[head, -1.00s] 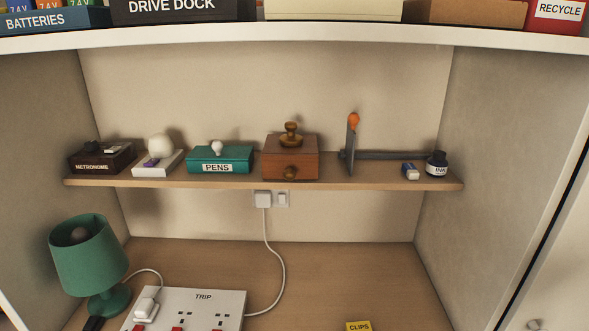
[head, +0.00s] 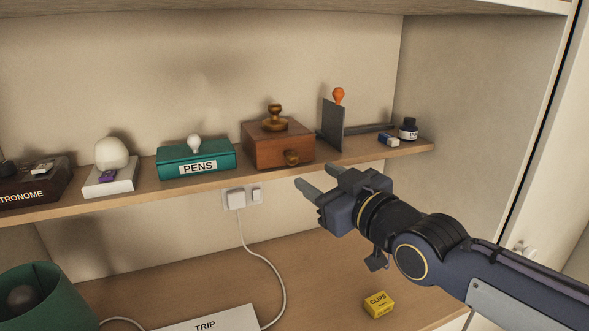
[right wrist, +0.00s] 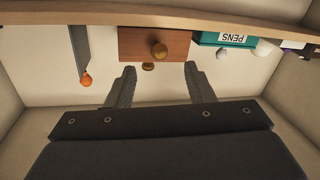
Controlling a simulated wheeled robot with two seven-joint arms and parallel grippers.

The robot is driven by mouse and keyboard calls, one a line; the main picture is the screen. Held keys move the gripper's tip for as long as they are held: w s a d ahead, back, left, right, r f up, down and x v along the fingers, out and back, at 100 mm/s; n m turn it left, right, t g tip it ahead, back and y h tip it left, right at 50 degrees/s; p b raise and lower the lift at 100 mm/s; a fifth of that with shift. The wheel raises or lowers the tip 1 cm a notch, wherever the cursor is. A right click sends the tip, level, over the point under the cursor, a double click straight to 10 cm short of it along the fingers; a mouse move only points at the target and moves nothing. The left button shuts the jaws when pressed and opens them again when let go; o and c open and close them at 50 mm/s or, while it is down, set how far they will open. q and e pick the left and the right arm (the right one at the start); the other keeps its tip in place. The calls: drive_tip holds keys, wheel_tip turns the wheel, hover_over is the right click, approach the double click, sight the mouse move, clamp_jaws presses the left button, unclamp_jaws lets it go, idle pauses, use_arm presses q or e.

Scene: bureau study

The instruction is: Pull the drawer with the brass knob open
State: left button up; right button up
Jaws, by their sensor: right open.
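The wooden box (head: 262,150) with the drawer stands on the upper shelf, its front turned toward me. A round brass knob (head: 292,157) sits on its front, and a brass handle (head: 275,118) stands on its top. The drawer looks shut. My right gripper (head: 315,176) is open and empty, in front of and a little below the box, apart from the knob. In the right wrist view, which is upside down, the box (right wrist: 175,42) and knob (right wrist: 159,50) lie beyond the gap between my fingers (right wrist: 160,68). My left gripper is out of view.
A teal PENS box (head: 175,166) with a white knob stands left of the wooden box. An upright dark plate (head: 332,125) with an orange knob stands close on its right, then an eraser (head: 389,140) and ink bottle (head: 408,130). A yellow CLIPS box (head: 379,304) lies on the desk below.

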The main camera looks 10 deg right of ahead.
sight(296, 162)
drive_tip(key=x, duration=0.2)
drive_tip(key=p+x, duration=0.1)
drive_tip(key=x, duration=0.1)
drive_tip(key=p+x, duration=0.1)
drive_tip(key=x, duration=0.1)
drive_tip(key=shift+w+a+r, duration=0.15)
drive_tip(key=shift+w+r, duration=0.15)
drive_tip(key=shift+r, duration=0.05)
drive_tip(key=shift+w+a+f, duration=0.1)
drive_tip(key=shift+w+a, duration=0.05)
drive_tip(key=shift+w, duration=0.4)
clamp_jaws()
drive_tip(key=shift+s, duration=0.1)
